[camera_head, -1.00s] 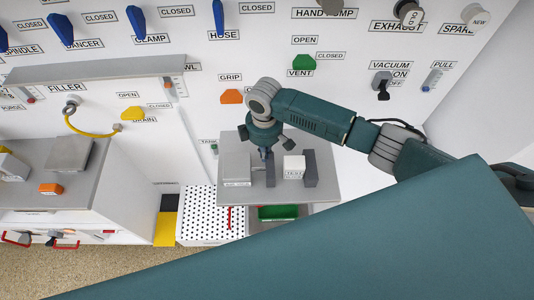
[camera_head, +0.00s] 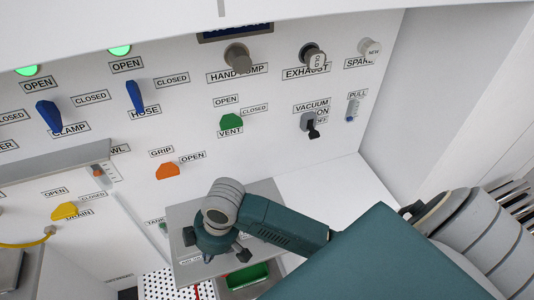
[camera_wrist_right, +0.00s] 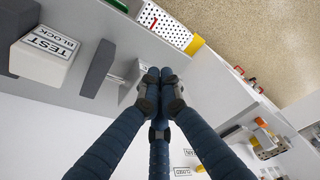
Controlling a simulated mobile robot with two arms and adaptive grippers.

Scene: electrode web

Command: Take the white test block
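The white test block (camera_wrist_right: 45,52), labelled "TEST BLOCK", stands at the upper left of the right wrist view, beside a dark grey upright piece (camera_wrist_right: 98,68). My right gripper (camera_wrist_right: 153,78) has its fingertips together with nothing visible between them. It is apart from the block, to its right in that view, with the dark piece between them. In the head view the right gripper (camera_head: 208,258) points down over the grey shelf (camera_head: 182,212). The test block is hidden there behind my arm. My left gripper is not in view.
The wall behind carries an orange grip handle (camera_head: 167,171), a green vent handle (camera_head: 231,122) and several knobs. A green tray (camera_head: 247,276) and a white dotted panel (camera_head: 158,286) lie below the shelf. A pale block (camera_wrist_right: 132,84) is close to the fingertips.

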